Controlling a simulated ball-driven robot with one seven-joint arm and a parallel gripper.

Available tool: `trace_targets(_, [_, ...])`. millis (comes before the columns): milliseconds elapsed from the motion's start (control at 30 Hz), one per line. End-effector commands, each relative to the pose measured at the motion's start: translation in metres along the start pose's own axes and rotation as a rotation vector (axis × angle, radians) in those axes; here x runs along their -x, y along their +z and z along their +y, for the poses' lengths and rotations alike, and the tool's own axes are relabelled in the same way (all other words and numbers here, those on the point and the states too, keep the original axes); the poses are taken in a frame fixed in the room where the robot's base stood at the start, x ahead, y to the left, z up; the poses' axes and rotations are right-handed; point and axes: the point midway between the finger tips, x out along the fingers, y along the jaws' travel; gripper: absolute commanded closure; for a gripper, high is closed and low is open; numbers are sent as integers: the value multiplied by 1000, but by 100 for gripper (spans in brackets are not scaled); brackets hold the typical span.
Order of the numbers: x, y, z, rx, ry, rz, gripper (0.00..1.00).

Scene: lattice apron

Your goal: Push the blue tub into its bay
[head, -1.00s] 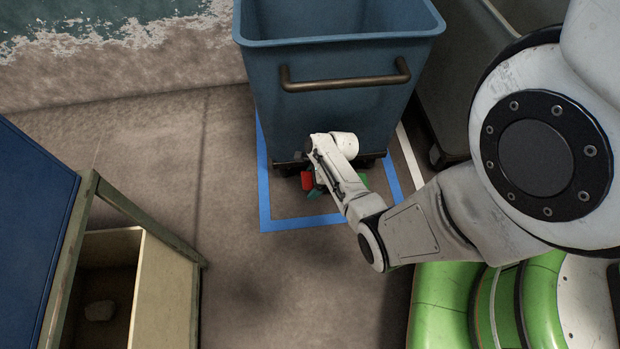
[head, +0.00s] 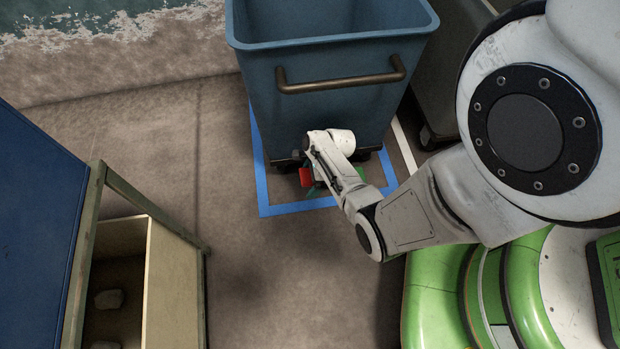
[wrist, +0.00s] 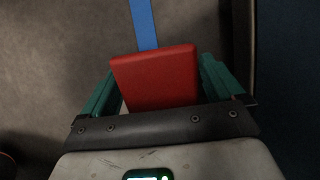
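The blue tub (head: 330,110), with a brown bar handle (head: 340,82), stands upright on casters at the top centre of the head view. Its base is over a blue tape outline (head: 300,207) on the floor, with bare floor left before the near line. My gripper (wrist: 155,85) is low at the tub's near face, pointing down. Its green fingers are on either side of a red block (wrist: 155,78), which appears clamped between them; the block also shows in the head view (head: 306,177). Whether the block touches the tub is hidden.
A dark grey bin (head: 455,70) on casters stands close at the tub's right, past a white floor line (head: 406,148). A blue-topped bench (head: 35,200) with an open wooden box (head: 170,285) stands at left. Floor between bench and tub is clear.

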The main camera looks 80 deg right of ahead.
Motion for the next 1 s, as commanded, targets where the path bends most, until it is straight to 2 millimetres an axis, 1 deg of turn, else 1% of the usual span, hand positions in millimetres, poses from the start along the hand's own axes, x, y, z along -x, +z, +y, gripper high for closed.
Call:
trace_targets(267, [1, 0, 0, 0, -1, 0, 0])
trace_targets(367, [6, 1, 0, 0, -2, 0, 0])
trace_targets(467, [19, 2, 0, 0, -1, 0, 0])
trace_targets(800, [81, 2, 0, 0, -2, 0, 0])
trace_targets(900, [94, 2, 0, 0, -1, 0, 0])
trace_targets(1000, [103, 1, 0, 0, 0, 0, 0])
